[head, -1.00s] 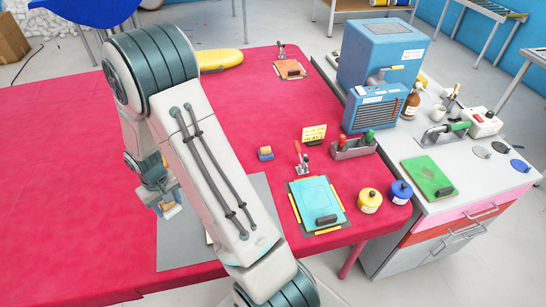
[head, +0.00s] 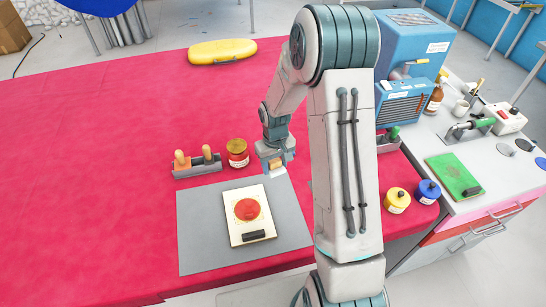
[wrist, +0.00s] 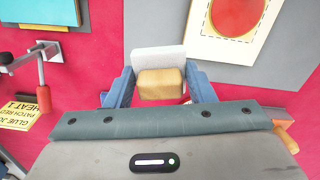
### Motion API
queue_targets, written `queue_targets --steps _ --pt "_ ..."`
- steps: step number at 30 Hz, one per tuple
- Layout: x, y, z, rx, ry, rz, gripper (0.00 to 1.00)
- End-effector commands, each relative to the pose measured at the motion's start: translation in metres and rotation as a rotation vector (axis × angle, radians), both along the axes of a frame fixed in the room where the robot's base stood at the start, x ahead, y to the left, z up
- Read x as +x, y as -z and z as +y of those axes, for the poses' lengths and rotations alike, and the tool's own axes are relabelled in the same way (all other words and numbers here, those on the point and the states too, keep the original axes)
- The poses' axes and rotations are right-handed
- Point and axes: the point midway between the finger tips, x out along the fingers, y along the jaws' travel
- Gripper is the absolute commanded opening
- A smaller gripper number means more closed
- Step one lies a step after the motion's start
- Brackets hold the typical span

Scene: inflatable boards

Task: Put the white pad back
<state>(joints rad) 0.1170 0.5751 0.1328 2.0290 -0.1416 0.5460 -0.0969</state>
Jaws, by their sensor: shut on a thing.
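My gripper (head: 275,157) is shut on the wooden block of the white pad, above the upper right of the grey sheet in the head view. In the wrist view, the wooden block (wrist: 161,84) sits between the fingers and the white pad (wrist: 158,58) shows as a pale plate beyond it. My arm hides part of the table to the right of the gripper in the head view.
A cream board (head: 236,207) with a red round patch lies on the grey sheet (head: 200,250). A small rack (head: 197,168) and a red-banded jar (head: 237,153) stand behind it. The wrist view shows a yellow sign (wrist: 35,92) and red-handled clamp (wrist: 43,98). Open red cloth lies left.

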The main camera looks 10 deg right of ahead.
Motion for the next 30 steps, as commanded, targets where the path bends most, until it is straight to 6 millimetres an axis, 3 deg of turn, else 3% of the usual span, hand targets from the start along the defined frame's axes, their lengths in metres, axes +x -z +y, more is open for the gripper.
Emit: queue_targets --steps 12,30 --pt "0.057 0.008 -0.036 -0.005 -0.741 -0.001 0.28" --pt "0.116 -0.001 -0.092 -0.003 -1.817 0.003 0.28"
